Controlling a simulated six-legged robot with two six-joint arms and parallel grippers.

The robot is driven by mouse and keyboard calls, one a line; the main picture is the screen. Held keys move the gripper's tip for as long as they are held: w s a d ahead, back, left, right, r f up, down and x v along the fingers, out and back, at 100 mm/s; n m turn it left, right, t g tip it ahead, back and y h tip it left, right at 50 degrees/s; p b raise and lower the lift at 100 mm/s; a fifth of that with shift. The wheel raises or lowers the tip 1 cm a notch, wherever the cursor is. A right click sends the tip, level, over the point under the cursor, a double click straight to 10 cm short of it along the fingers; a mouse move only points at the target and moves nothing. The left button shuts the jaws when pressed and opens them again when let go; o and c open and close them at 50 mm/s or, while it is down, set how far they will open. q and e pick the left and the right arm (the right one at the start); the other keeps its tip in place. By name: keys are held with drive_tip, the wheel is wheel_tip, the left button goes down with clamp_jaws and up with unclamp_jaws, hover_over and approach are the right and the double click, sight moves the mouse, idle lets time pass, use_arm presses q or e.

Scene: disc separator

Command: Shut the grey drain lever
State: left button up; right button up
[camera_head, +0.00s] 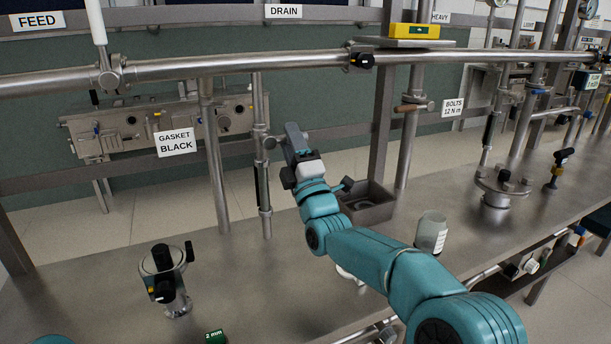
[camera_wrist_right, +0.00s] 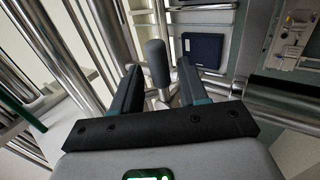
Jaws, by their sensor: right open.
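The grey drain lever (camera_wrist_right: 157,62) shows in the right wrist view as a rounded grey handle on a metal stem. It stands between the two dark fingers of my right gripper (camera_wrist_right: 159,75), with gaps on both sides. In the head view my right gripper (camera_head: 294,140) is beside the thin vertical drain pipe (camera_head: 261,165), below the DRAIN sign (camera_head: 283,11). The lever is hard to make out there. My right gripper is open and holds nothing. My left gripper is not in view.
A long horizontal pipe (camera_head: 230,67) runs above my right gripper. A grey open box (camera_head: 370,204) and a glass jar (camera_head: 431,232) stand on the steel table (camera_head: 250,275). A small metal vessel (camera_head: 173,285) stands at left. The table between them is mostly clear.

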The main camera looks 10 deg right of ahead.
drive_tip(key=b+v, duration=0.3)
drive_tip(key=v, duration=1.2)
drive_tip(key=shift+s+d+f, duration=0.1)
drive_tip(key=shift+s, duration=0.05)
